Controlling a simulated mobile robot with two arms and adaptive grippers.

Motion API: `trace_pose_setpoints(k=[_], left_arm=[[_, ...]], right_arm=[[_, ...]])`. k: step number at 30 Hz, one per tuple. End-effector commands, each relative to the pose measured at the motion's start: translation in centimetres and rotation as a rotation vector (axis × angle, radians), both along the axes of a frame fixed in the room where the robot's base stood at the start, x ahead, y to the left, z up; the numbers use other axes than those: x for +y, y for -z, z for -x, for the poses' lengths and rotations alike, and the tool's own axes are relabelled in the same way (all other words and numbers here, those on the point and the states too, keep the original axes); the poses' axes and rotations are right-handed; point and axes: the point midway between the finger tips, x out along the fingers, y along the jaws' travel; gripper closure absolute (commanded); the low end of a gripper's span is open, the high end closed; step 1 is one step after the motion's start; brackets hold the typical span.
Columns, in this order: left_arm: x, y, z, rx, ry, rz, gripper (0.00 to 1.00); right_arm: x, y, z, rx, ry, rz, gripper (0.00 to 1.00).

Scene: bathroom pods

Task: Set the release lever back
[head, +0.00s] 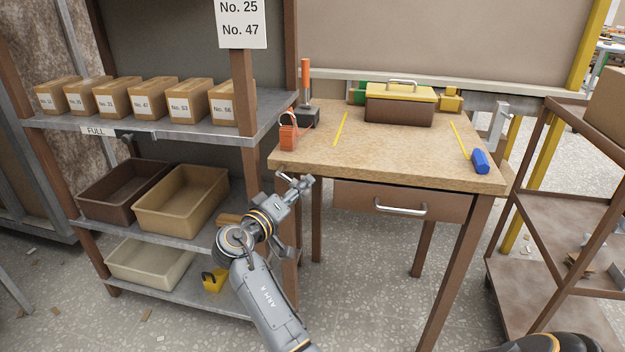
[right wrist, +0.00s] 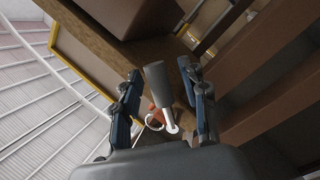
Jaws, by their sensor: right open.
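My right gripper (head: 297,183) is at the front left corner of the wooden workbench (head: 400,160), just below the top. In the right wrist view its two fingers (right wrist: 161,70) stand apart. A grey cylindrical grip on a pale rod, which looks like the release lever (right wrist: 155,78), shows between the fingers. I cannot tell whether either finger touches it. In the head view the lever is too small to make out beside the gripper. My left gripper is not in view.
An orange padlock (head: 288,136) and an orange-handled device (head: 306,85) are at the bench's left side. A toolbox (head: 399,108) and a blue object (head: 480,161) are also on it. A shelf with boxes (head: 147,98) stands left. The bench middle is clear.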

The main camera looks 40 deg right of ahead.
Motion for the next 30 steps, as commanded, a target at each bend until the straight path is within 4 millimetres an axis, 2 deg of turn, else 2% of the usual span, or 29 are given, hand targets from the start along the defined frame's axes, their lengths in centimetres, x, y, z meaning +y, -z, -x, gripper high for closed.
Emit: trace_pose_setpoints(k=[12,13,19,30], left_arm=[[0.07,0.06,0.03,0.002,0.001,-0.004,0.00],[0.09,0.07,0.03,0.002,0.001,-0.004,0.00],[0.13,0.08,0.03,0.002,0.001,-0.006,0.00],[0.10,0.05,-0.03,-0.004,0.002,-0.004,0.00]], right_arm=[[0.38,0.01,0.06,0.000,0.001,-0.001,0.56],[0.38,0.01,0.06,0.000,0.001,-0.001,0.58],[0.36,0.00,0.06,0.000,0.001,-0.001,0.99],[-0.07,0.05,0.07,-0.007,0.002,-0.006,1.00]])
